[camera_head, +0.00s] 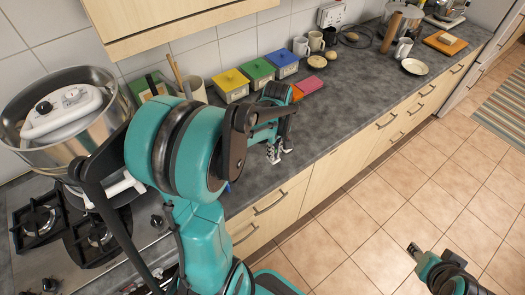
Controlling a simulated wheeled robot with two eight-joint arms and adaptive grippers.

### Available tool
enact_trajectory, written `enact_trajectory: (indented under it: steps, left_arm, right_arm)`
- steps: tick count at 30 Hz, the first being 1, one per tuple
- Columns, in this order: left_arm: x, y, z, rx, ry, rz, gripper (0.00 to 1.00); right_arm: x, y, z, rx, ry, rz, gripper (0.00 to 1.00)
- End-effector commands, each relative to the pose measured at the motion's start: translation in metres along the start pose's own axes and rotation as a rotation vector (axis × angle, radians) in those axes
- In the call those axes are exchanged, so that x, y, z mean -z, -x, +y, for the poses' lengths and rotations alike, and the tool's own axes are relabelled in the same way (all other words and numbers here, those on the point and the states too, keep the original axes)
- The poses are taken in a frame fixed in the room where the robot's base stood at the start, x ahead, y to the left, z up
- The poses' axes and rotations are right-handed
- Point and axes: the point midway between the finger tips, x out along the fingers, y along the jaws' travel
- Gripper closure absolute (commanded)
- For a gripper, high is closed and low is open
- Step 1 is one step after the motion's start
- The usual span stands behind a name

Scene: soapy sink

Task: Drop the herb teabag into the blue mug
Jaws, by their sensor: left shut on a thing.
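My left gripper (275,153) hangs over the front part of the counter, in front of the tea boxes. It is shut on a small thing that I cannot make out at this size. I cannot pick out the herb teabag. No mug that is clearly blue shows. A speck of blue (228,187) shows beside my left arm, which hides most of what is there. A yellow box (231,86), a green box (258,73) and a blue box (282,64) stand in a row by the wall. My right gripper (415,249) is low over the floor, far from the counter; its opening is unclear.
A white mug (300,47) and other mugs stand farther back by the wall. Flat pink (310,86) and orange things lie near the boxes. A large steel pot (60,118) stands on the hob at left. A cabinet (160,25) hangs above. The counter's right-centre is clear.

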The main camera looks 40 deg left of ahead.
Motion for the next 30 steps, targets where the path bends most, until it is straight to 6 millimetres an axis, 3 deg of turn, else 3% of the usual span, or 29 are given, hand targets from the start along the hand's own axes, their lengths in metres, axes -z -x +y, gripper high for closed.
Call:
enact_trajectory:
  steps: [6,12,25,30]
  left_arm:
    - [-0.041,0.028,0.017,0.000,-0.004,0.000,1.00]
    - [-0.058,0.038,0.025,0.000,-0.001,0.000,1.00]
    - [-0.061,0.041,0.026,0.000,0.000,0.000,1.00]
    - [-0.051,0.054,0.022,0.000,-0.015,0.000,1.00]
  right_arm:
    - [0.006,0.009,0.000,0.000,0.000,0.000,0.60]
    - [0.008,0.012,0.000,0.000,0.000,0.000,0.60]
    - [0.009,0.013,0.000,0.000,0.000,0.000,0.60]
    - [0.023,0.032,0.000,0.000,0.000,0.000,0.60]
